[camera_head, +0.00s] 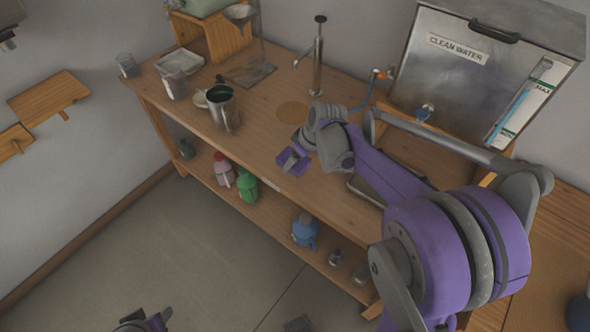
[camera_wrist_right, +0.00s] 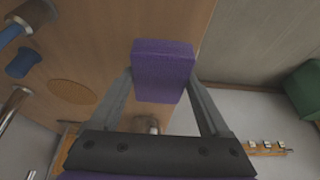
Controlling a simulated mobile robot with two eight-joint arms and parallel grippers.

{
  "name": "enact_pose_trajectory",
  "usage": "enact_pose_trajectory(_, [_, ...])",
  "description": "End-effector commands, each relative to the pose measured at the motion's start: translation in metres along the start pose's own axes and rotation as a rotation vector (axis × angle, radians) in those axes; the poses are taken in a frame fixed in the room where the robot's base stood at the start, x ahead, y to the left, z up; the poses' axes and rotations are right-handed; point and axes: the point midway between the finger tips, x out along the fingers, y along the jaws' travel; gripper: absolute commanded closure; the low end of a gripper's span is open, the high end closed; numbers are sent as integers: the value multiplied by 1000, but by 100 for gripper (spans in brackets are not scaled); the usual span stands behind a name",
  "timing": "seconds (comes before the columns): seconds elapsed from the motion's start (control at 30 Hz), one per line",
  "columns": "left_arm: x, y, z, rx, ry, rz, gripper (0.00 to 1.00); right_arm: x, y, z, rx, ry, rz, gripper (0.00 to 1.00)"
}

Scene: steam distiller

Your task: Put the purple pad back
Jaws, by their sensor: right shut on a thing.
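The purple pad (camera_head: 293,162) is a small flat block. My right gripper (camera_head: 297,156) is shut on it, above the bench near its front edge. In the right wrist view the pad (camera_wrist_right: 163,70) sits between the two grey fingers of my right gripper (camera_wrist_right: 160,85), and its far end sticks out past them. I cannot tell whether the pad touches the bench top.
The wooden bench (camera_head: 262,118) carries a metal pot (camera_head: 224,108), glass beakers, a white tray (camera_head: 179,63) and a tap (camera_head: 318,55). A round tan mat (camera_head: 292,112) lies behind the pad. The clean water tank (camera_head: 470,65) stands right.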

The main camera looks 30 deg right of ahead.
Motion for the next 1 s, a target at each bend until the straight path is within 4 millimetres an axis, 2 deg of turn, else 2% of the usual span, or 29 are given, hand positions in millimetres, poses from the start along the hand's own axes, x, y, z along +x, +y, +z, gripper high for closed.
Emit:
enact_pose_trajectory(0.33, [5, 0, 3, 0, -2, 0, 50, 38, 0, 16, 0, 0, 0, 72])
enact_pose_trajectory(0.77, [8, 0, 5, 0, -3, 0, 50, 45, 0, 19, 0, 0, 0, 72])
enact_pose_trajectory(0.8, [7, 0, 5, 0, -3, 0, 50, 45, 0, 18, 0, 0, 0, 15])
enact_pose_trajectory(0.9, [7, 0, 4, 0, -3, 0, 50, 44, 0, 18, 0, 0, 1, 0])
enact_pose_trajectory(1.0, [7, 0, 4, 0, -3, 0, 50, 44, 0, 18, 0, 0, 1, 0])
